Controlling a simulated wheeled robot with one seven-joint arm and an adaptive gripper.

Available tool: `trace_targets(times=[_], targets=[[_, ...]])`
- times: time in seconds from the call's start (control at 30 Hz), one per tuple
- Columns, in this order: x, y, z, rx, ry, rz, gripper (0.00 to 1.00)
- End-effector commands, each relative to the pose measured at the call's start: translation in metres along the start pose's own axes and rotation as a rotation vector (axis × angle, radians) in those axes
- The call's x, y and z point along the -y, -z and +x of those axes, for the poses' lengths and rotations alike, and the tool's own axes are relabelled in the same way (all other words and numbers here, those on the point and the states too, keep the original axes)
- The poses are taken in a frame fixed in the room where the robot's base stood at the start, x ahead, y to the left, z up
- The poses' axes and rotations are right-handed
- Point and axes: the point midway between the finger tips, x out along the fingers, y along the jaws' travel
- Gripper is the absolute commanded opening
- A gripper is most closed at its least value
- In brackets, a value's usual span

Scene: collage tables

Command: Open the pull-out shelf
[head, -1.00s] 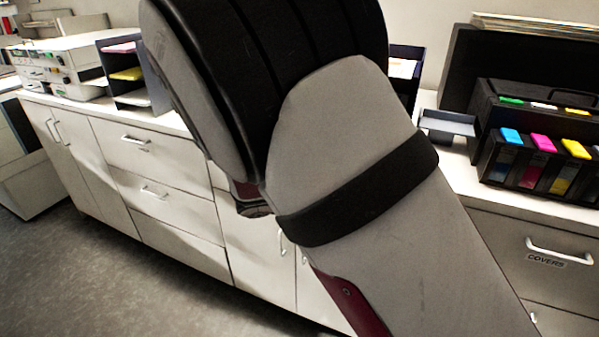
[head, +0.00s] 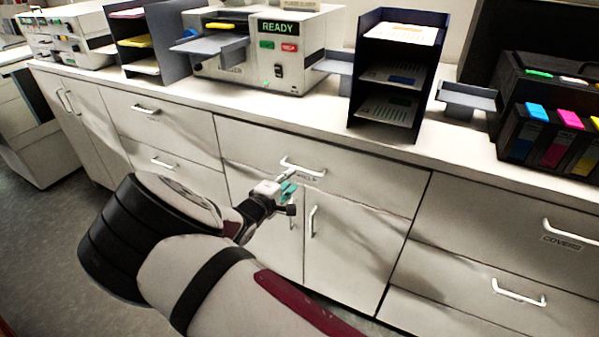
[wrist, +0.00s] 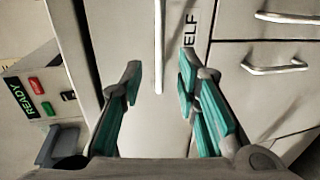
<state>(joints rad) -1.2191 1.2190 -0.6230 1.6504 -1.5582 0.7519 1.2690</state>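The pull-out shelf front (head: 370,186) is a wide pale panel under the counter, in the middle of the head view. Its white bar handle (head: 302,168) has a label (head: 307,178) just below, ending in "ELF" in the wrist view (wrist: 192,32). The shelf looks closed, flush with its neighbours. My gripper (head: 288,190) is at the handle, close to the front. In the wrist view my gripper (wrist: 160,62) is open, teal pads apart, with the handle (wrist: 158,40) running between the fingers. Neither finger visibly touches it.
Cabinet doors with upright handles (head: 312,222) lie below the shelf. A drawer labelled COVERS (head: 510,238) is at right. On the counter stand a READY machine (head: 265,55), a dark paper tray stack (head: 365,75) and an ink unit (head: 545,125).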

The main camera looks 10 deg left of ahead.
Motion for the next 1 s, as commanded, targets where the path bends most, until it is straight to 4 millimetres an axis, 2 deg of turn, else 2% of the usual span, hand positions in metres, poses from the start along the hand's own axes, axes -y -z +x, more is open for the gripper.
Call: trace_targets(times=[0.03, 0.2, 0.4, 0.6, 0.83, 0.97, 1.0], targets=[[0.001, -0.001, 0.011, 0.002, 0.0, 0.0, 0.29], [0.001, -0.001, 0.043, 0.002, -0.001, 0.0, 0.29], [0.001, 0.0, 0.066, 0.001, 0.001, -0.001, 0.29], [0.0, 0.0, 0.074, 0.0, 0.001, -0.001, 0.29], [0.0, 0.0, 0.074, 0.0, 0.001, -0.001, 0.29], [0.0, 0.0, 0.074, 0.0, 0.001, 0.0, 0.0], [0.0, 0.0, 0.074, 0.0, 0.001, 0.0, 0.0]])
